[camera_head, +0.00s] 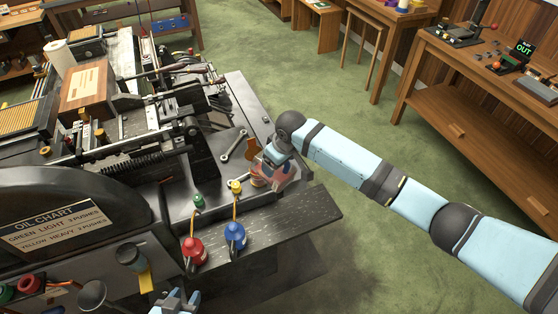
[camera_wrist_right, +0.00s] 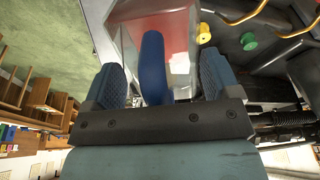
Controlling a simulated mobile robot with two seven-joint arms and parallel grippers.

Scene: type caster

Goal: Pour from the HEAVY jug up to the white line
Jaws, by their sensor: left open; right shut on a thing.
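My right gripper (camera_wrist_right: 155,85) is shut on the blue handle (camera_wrist_right: 153,68) of a jug. The jug's clear body with red inside (camera_wrist_right: 168,18) fills the top of the right wrist view. In the head view the jug (camera_head: 280,172) is at the end of my right arm, over the machine's right edge, looking tilted. An orange-brown piece (camera_head: 258,182) shows beside it. I cannot read a HEAVY label or make out a white line. My left gripper (camera_head: 178,300) is open at the bottom edge of the head view, partly cut off.
A wrench (camera_head: 233,146) lies on the machine. An oil chart (camera_head: 58,228) is at left. Green floor is open to the right.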

